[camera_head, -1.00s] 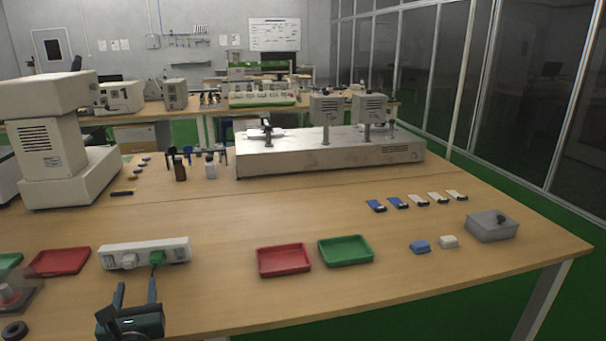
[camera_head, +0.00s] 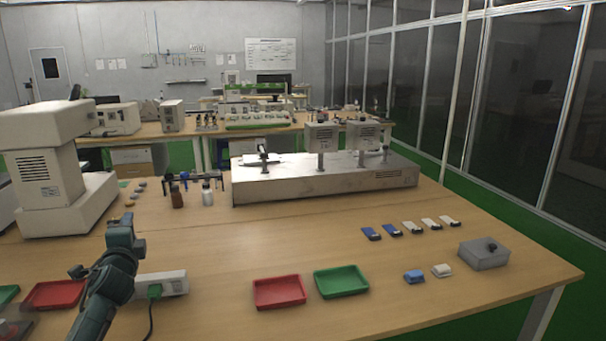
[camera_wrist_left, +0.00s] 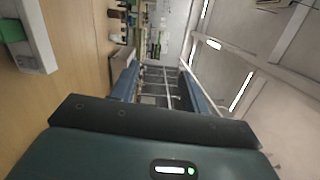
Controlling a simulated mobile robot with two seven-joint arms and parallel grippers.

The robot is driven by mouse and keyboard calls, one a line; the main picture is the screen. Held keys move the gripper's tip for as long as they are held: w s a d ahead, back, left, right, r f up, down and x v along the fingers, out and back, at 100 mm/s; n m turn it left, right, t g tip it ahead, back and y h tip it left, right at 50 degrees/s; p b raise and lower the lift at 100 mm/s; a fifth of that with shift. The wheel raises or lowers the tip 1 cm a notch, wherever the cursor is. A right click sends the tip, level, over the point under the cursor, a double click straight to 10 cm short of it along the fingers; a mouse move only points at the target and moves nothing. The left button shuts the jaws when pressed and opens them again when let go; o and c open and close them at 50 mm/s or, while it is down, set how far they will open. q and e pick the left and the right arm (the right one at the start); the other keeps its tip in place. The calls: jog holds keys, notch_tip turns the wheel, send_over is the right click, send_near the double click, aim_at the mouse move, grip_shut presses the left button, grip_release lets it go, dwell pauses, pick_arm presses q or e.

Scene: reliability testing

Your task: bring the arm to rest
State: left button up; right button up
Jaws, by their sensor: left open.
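My left arm (camera_head: 108,277) rises from the lower left of the head view, in front of the left part of a white power strip (camera_head: 172,284). Its gripper fingers cannot be made out clearly there. In the left wrist view my left gripper (camera_wrist_left: 160,88) is open, its two fingers apart with nothing between them. That view is turned sideways and looks out across the room. The strip also shows in the wrist view (camera_wrist_left: 38,50). My right gripper is not in view.
A red tray (camera_head: 279,292) and a green tray (camera_head: 341,282) lie at the front middle. Another red tray (camera_head: 52,295) is at the left, partly behind my arm. A large white instrument (camera_head: 42,180) stands behind. A grey box (camera_head: 484,254) is at the right.

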pick_arm(q)
jog(key=s+d+f+n+g+h, duration=0.2)
jog(key=s+d+f+n+h, duration=0.2)
jog(key=s+d+f+n, duration=0.5)
jog(key=s+d+f+n+g+h, duration=0.1)
jog(key=s+d+f+n+h, duration=0.15)
jog(key=s+d+f, duration=0.75)
jog(key=s+d+f+g+h, duration=0.1)
jog(key=s+d+f, duration=0.1)
jog(key=s, duration=0.4)
jog(key=s+d+f+g+h, duration=0.1)
jog(key=s+d+f, duration=0.1)
jog(key=s+f, duration=0.2)
jog(key=s+d+f+g+h, duration=0.1)
jog(key=s+d+f, duration=0.1)
jog(key=s, duration=0.7)
jog(key=shift+s+d+f+n+g, duration=0.3)
jog(key=shift+d+f+n, duration=0.05)
jog(key=shift+f, duration=0.05)
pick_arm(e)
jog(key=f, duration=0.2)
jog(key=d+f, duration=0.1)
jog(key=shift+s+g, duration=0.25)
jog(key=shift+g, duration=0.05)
